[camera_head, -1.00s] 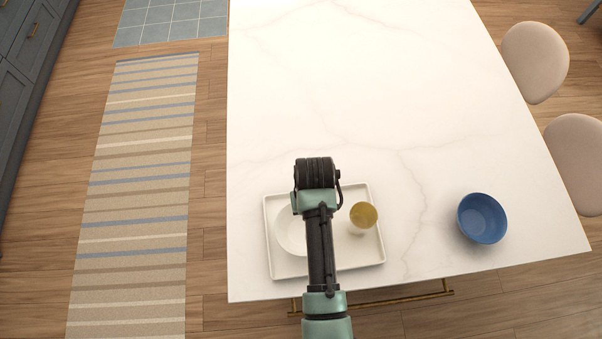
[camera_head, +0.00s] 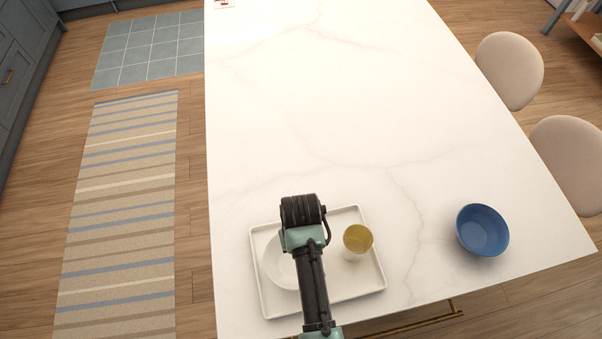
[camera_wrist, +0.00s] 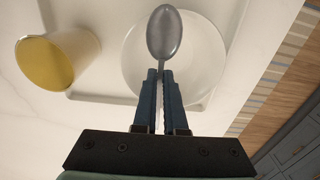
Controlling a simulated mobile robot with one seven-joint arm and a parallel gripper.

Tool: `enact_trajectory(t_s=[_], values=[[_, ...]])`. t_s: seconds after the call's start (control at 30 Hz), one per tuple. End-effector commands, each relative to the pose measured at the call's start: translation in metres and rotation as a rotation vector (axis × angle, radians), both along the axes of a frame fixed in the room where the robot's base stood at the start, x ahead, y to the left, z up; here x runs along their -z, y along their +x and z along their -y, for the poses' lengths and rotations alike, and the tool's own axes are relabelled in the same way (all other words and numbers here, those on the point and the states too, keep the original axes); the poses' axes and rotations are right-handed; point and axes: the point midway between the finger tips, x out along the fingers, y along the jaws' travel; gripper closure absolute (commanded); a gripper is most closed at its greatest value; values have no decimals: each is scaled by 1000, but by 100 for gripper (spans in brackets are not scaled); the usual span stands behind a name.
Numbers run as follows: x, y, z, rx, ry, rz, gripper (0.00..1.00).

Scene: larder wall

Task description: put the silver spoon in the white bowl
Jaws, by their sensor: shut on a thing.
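The silver spoon (camera_wrist: 164,34) shows in the wrist view, its handle between the two fingers of my gripper (camera_wrist: 162,75), which is shut on it. The spoon's bowl end points away from the fingers and appears over the white bowl (camera_wrist: 205,62). In the wrist view I cannot tell how high the spoon is above the bowl. In the head view the white bowl (camera_head: 277,262) stands on the left part of a white tray, partly hidden by my arm. The spoon and fingertips are hidden there.
A cup with a yellow inside (camera_head: 357,240) stands on the white tray (camera_head: 263,298), right of the white bowl. A blue bowl (camera_head: 482,230) sits farther right on the pale marble counter (camera_head: 330,110). Two beige seats (camera_head: 509,70) stand along the right edge.

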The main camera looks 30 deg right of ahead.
Motion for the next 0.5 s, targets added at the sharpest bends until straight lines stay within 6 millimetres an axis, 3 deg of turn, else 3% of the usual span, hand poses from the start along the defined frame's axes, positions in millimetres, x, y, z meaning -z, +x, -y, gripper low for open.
enact_trajectory(t_s=[0.03, 0.23, 0.5], values=[[0, 0, 0, 0, 0, 0, 89], [0, 0, 0, 0, 0, 0, 56], [0, 0, 0, 0, 0, 0, 56]])
